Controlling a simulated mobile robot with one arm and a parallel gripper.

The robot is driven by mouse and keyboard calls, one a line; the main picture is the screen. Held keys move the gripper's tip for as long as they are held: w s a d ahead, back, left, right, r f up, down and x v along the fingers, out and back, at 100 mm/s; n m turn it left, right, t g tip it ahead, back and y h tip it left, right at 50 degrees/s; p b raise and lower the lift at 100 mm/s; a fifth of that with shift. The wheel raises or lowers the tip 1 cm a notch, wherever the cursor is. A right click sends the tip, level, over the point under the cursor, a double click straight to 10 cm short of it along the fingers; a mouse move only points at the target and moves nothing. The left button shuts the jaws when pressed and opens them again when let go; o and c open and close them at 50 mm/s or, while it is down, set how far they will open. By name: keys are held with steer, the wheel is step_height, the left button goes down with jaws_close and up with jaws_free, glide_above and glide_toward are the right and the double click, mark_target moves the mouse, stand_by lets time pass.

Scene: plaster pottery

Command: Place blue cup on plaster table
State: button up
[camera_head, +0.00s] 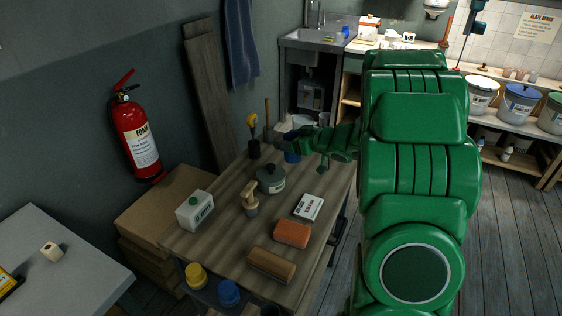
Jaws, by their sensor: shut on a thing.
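The blue cup (292,156) is at the far right part of the wooden worktable (230,240). My gripper (287,146), at the end of my green arm, is shut on the cup. The gripper covers the cup's upper part. I cannot tell whether the cup's bottom touches the tabletop. No label marks which surface is the plaster table; the wooden worktable holds a grey-green pot (271,180), a white box (195,210) and an orange block (292,234).
A dark holder with tools (254,149) stands left of the gripper. A sink (318,40) and counter are behind. Buckets (520,103) stand on shelves at right. My arm hides part of the room.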

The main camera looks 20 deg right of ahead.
steer(key=shift+w+d+f, duration=0.4)
steer(key=shift+w+f, duration=1.6)
steer(key=shift+w+d+f, duration=0.35)
steer(key=shift+w+f, duration=1.6)
steer(key=shift+f, duration=0.1)
steer(key=shift+w+d+f, duration=0.4)
steer(key=shift+w+f, duration=1.6)
steer(key=shift+f, duration=0.15)
steer(key=o, duration=1.1)
